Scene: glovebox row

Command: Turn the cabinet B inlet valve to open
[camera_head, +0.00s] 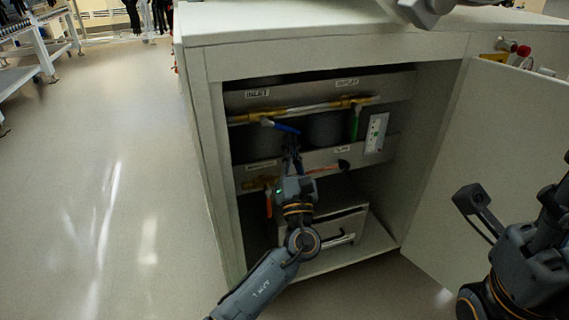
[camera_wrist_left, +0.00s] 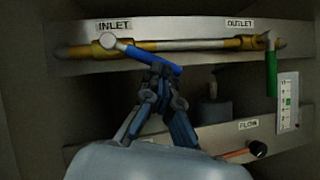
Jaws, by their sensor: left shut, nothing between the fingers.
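The inlet valve has a blue lever (camera_head: 282,127) under the INLET label on the upper panel of the open cabinet (camera_head: 196,100). In the left wrist view the blue lever (camera_wrist_left: 145,54) slants from its pivot at upper left down to the right, not quite in line with the brass pipe. My left gripper (camera_head: 291,146) reaches into the cabinet, shut and empty. Its fingertips (camera_wrist_left: 160,72) are at the lever's lower edge near its free end; I cannot tell whether they touch. My right gripper (camera_head: 552,205) is partly cut off at the right edge, its fingers unclear.
The outlet valve's green lever (camera_head: 355,122) hangs down at right, beside a white gauge plate (camera_head: 376,133). A lower panel carries a FLOW label and a black knob (camera_head: 344,165). A drawer-like box (camera_head: 345,225) sits below. The cabinet door (camera_head: 490,130) stands open at right.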

